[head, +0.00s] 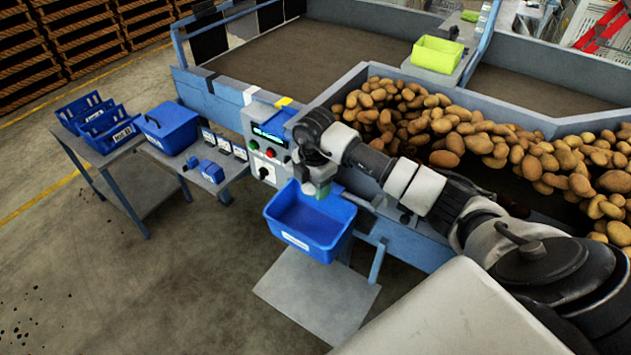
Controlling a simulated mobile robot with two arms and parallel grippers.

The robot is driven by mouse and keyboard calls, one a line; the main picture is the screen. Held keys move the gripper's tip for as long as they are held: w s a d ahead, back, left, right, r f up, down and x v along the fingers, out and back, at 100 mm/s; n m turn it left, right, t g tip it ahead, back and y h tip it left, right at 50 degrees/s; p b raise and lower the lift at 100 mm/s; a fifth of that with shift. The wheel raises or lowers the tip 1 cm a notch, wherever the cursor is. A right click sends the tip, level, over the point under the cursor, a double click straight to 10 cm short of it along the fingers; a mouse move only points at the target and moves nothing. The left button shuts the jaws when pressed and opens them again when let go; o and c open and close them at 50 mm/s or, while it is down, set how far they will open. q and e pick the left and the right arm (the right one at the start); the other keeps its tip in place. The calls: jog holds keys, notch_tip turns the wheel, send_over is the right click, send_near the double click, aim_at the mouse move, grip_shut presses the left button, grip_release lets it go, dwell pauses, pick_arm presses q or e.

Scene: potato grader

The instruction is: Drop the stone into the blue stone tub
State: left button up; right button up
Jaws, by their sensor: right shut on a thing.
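The blue stone tub (332,250) hangs at the front of the grader below the control panel, with a white label on its front. It looks empty from here. My right arm reaches in from the right, and my right gripper (318,188) points down over the back part of the tub, near its rim. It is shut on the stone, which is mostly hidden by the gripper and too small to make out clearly. My left gripper is not in view.
Potatoes (440,125) lie heaped on the grader belt behind my arm. A control panel (267,148) stands just left of my gripper. A side table holds blue bins (168,128). A yellow-green tub (437,54) sits at the far side. Floor is free at the left.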

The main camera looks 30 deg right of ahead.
jog(key=shift+d+f+m, duration=0.1)
jog(key=shift+f+m, duration=0.25)
jog(key=shift+m, duration=0.05)
notch_tip(320, 180, down, 6)
jog(key=b, duration=0.5)
jog(key=shift+r, duration=0.25)
jog(key=o, duration=1.1)
jog(key=shift+c, duration=0.2)
notch_tip(320, 180, up, 9)
jog(key=shift+r+b, duration=0.2)
jog(key=shift+b, duration=0.9)
jog(key=shift+r, duration=0.7)
